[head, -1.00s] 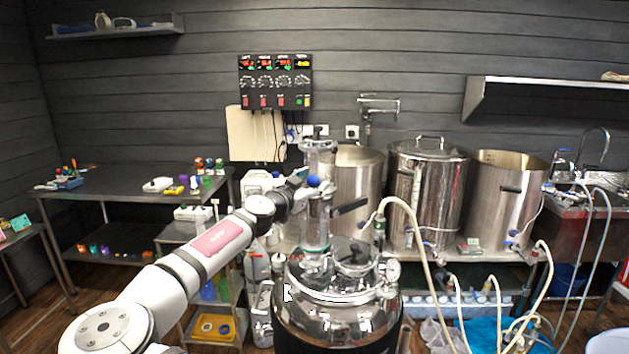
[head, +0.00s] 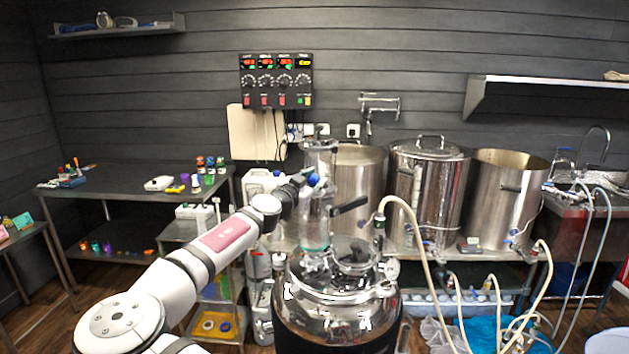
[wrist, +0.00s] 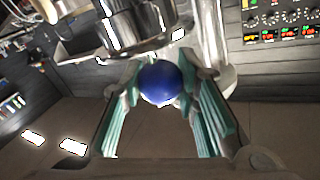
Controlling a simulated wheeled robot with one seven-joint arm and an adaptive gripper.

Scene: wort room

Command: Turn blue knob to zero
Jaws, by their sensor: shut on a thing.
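The blue knob (head: 314,180) is a round ball on the side of the glass and steel column (head: 317,215) that rises from the shiny steel vessel. My gripper (wrist: 160,84) has its two teal-padded fingers on either side of the knob (wrist: 161,82) in the wrist view and is shut on it. In the head view my gripper (head: 309,179) is small beside the column and partly hides the knob. No scale or zero mark can be made out at the knob.
Large pots (head: 428,195) stand on the bench to the right. A control panel (head: 276,80) hangs on the wall behind. A hose (head: 412,222) curves at the right.

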